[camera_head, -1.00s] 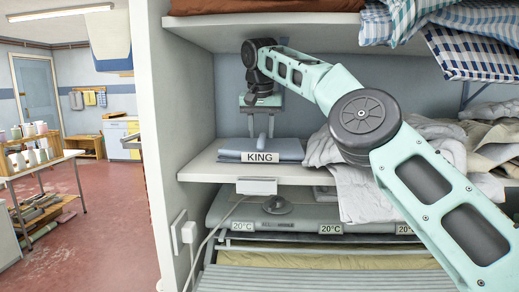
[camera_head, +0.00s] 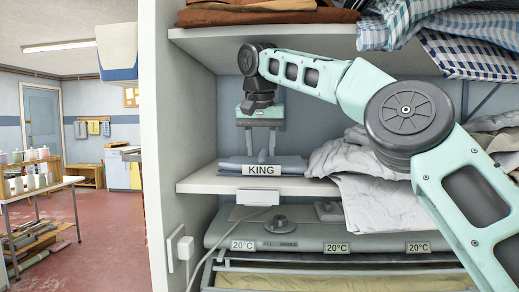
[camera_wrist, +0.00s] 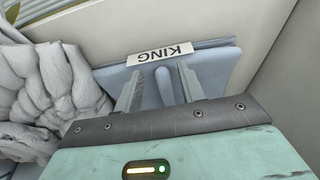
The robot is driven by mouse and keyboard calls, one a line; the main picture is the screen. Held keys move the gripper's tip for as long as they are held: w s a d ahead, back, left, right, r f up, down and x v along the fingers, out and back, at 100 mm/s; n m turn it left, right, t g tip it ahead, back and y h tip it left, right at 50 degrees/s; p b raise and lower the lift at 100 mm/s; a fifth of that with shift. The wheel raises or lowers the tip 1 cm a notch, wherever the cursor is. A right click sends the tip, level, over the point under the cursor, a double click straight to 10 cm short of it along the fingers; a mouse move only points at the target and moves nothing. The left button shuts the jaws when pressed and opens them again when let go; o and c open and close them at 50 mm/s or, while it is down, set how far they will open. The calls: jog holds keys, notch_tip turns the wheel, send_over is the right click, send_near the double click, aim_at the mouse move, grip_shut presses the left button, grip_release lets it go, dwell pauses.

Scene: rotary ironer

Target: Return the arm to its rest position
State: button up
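My gripper (camera_head: 262,153) hangs inside the shelf compartment with its fingers pointing down. In the wrist view, my gripper (camera_wrist: 157,82) has its two fingers apart with nothing clamped between them. Below and beyond the fingers lies a flat blue-grey folded cloth (camera_head: 240,163), behind the KING label (camera_head: 262,170). The cloth (camera_wrist: 221,70) and the label (camera_wrist: 160,53) also show in the wrist view. The fingertips are close over the cloth; whether they touch it cannot be told. My arm reaches in from the right, bent at a large dark joint.
Crumpled grey-white linen (camera_head: 350,160) lies right of the gripper on the same shelf (camera_head: 215,180). Above is a shelf board (camera_head: 225,42) with brown and checked cloths. The left cabinet wall (camera_head: 160,130) stands close. An ironer with 20°C labels (camera_head: 335,247) is below.

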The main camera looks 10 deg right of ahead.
jog(key=s+a+f+n+p, duration=0.1)
jog(key=s+a+f+n, duration=0.3)
jog(key=s+a, duration=0.35)
jog(key=s+a+f+n+p, duration=0.1)
jog(key=s+a+f+n, duration=0.4)
jog(key=s, duration=0.4)
jog(key=s+d+f+g, duration=0.1)
jog(key=s+d+f, duration=0.2)
jog(key=s+f, duration=0.2)
jog(key=s+d+f+n+g+y+p, duration=0.1)
jog(key=s+d+f, duration=0.2)
jog(key=s, duration=0.9)
jog(key=s+d+f+n+g, duration=0.1)
jog(key=s+d+f, duration=0.3)
jog(key=s+f, duration=0.3)
jog(key=shift+s+f+y+p, duration=0.3)
jog(key=shift+s+f+p, duration=0.1)
jog(key=shift+s, duration=0.35)
jog(key=shift+r, duration=0.1)
